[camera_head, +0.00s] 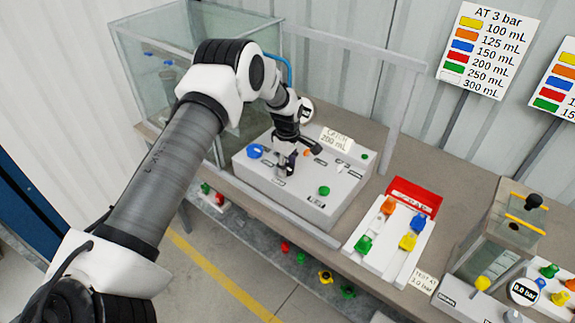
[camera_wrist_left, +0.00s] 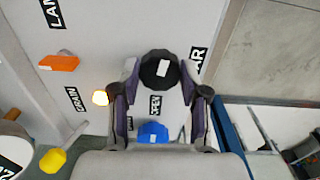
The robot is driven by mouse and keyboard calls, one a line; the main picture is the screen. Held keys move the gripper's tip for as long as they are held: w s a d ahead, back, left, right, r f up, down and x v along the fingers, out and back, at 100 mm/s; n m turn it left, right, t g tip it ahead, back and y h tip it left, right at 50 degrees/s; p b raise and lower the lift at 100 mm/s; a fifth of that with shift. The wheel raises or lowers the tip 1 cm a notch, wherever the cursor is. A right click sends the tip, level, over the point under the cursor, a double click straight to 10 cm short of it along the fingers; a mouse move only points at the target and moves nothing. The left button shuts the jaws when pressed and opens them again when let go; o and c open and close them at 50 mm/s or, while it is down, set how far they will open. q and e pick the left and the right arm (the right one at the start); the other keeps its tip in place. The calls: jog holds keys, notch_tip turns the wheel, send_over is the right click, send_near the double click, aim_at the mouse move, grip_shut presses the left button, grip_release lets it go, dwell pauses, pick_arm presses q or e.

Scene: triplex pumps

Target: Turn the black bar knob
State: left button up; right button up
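In the left wrist view a round black knob (camera_wrist_left: 158,72) with a white mark on top sits on the pale panel, near labels reading OPEN, DRAIN and LAMP. My left gripper (camera_wrist_left: 160,78) has its two fingers apart, one on each side of the black knob. I cannot tell whether the pads touch it. In the head view my left gripper (camera_head: 287,165) reaches down onto the light grey control box (camera_head: 300,200), and hides the black knob there. My right gripper is not in view.
A blue knob (camera_head: 255,151) and a green knob (camera_head: 323,190) stand on the same box. An orange part (camera_wrist_left: 58,62) and a lit round lamp (camera_wrist_left: 100,97) are left of the fingers. A tray of coloured knobs (camera_head: 370,262) lies to the right. A glass tank (camera_head: 150,60) stands behind.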

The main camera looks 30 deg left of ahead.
pick_arm(q)
jog(key=shift+s+f+m+b, duration=0.1)
jog(key=shift+f+m+b, duration=0.05)
jog(key=shift+m+b, duration=0.5)
jog(key=shift+m, duration=0.15)
jog(key=m+b, duration=0.1)
jog(key=m, duration=0.2)
jog(key=shift+f+b, duration=0.1)
jog(key=shift+b, duration=0.2)
jog(key=m+b, duration=0.2)
jog(key=m, duration=0.4)
jog(key=shift+s+m, duration=0.15)
jog(key=shift+m, duration=0.15)
jog(key=m+b, duration=0.1)
jog(key=m, duration=0.5)
jog(key=shift+a+b, duration=0.1)
jog(key=shift+b, duration=0.3)
jog(key=m, duration=0.4)
jog(key=shift+s+b, duration=0.1)
jog(key=shift+b, duration=0.2)
jog(key=shift+a+m, duration=0.1)
jog(key=shift+m, duration=1.7)
